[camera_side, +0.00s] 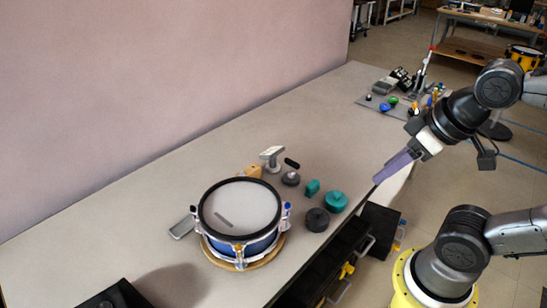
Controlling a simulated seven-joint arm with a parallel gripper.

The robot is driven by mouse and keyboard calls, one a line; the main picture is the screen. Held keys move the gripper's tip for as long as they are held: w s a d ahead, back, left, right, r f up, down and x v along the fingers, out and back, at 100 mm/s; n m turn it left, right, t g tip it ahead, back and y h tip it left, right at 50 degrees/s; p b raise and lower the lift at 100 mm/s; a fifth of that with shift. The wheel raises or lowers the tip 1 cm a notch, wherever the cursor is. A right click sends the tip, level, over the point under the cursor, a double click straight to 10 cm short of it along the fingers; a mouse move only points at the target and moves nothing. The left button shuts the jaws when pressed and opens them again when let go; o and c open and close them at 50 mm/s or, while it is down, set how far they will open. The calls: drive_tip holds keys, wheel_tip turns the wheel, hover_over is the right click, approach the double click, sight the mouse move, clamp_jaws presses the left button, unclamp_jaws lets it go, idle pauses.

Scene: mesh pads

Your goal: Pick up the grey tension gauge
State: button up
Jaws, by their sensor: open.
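A small grey round piece with a pale knob on top (290,178), which looks like the tension gauge, sits on the table just behind and right of the drum. It is small in the picture, so I cannot be sure. My gripper (379,180) has lavender fingers. It is open and empty, pointing down and left, above the table's right edge. It is well to the right of the grey round piece and apart from it.
A blue-sided drum (240,208) stands on a wooden ring. Near it are a grey T-shaped tool (271,156), teal pieces (335,202), a dark round piece (317,220) and a grey flat piece (182,228). A mat with tools (375,102) lies at the far end.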

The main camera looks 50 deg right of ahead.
drive_tip(key=o, duration=0.3)
